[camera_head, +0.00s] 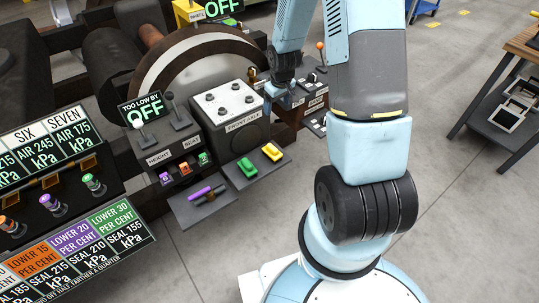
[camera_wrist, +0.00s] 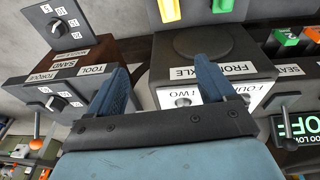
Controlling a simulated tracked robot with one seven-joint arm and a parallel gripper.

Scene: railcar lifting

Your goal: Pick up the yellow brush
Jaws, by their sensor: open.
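My gripper (camera_head: 283,97) is above and behind the tray, near the right side of the box. In the wrist view my gripper (camera_wrist: 162,72) has its two blue fingers apart with nothing held between them.
A lower tray (camera_head: 203,205) with a purple item is at left. Lever boxes (camera_head: 172,125) and labelled panels (camera_head: 60,190) crowd the left. Floor right of the trays is open; a table (camera_head: 500,110) stands far right.

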